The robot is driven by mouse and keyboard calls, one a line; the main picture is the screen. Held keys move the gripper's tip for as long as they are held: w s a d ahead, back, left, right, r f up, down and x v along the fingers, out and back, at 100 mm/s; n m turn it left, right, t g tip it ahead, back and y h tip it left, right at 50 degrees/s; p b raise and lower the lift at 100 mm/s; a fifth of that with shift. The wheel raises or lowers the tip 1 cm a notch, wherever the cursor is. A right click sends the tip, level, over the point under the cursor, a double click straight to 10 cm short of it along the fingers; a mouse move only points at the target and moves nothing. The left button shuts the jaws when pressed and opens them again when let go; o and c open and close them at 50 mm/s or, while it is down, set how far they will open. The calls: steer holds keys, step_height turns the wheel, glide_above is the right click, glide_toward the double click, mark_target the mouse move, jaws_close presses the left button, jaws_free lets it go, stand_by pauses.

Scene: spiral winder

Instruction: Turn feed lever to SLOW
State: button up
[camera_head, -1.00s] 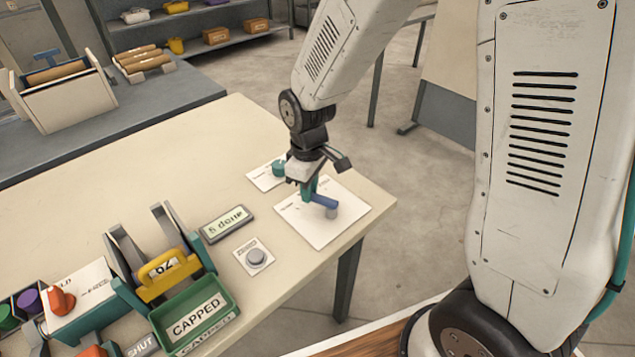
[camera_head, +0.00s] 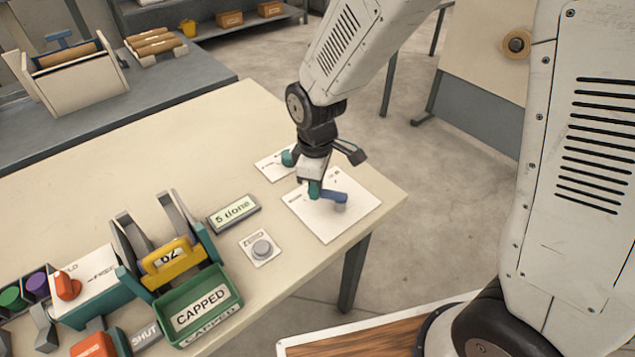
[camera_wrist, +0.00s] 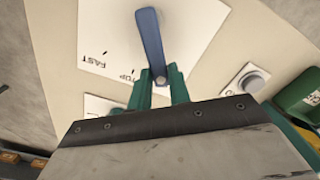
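The feed lever (camera_head: 334,195) is a blue bar above a white plate (camera_head: 335,223) near the table's right corner, with a grey post under its right end. In the wrist view the lever (camera_wrist: 151,42) points up the picture, and the plate (camera_wrist: 195,30) shows FAST and part of STOP to its left. The word SLOW is not readable. My gripper (camera_head: 315,188) is pointed down at the lever's left end.
A grey button (camera_head: 262,248) on a white plate and a "5 done" display (camera_head: 233,214) lie to the left. A green CAPPED tray (camera_head: 198,306) and a yellow-handled part (camera_head: 172,262) stand farther left. The table's middle (camera_head: 150,165) is clear.

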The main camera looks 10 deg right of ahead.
steer(key=o, duration=0.4)
steer(key=shift+c, duration=0.2)
step_height(320, 180, up, 8)
steer(key=shift+f, duration=0.1)
stand_by(0.4)
steer(key=shift+s+m, duration=0.25)
steer(key=shift+m, duration=0.15)
steer(key=s+d+r+m, duration=0.6)
steer(key=s+d, duration=0.2)
steer(key=s, duration=0.1)
steer(key=s+d+r+m+t, duration=0.1)
steer(key=s+d+r+m, duration=0.4)
steer(key=s, duration=0.5)
steer(key=d+r, duration=0.2)
steer(key=d, duration=0.1)
steer(key=shift+s+r+m, duration=0.15)
steer(key=shift+s+m, duration=0.1)
steer(key=shift+m, duration=0.15)
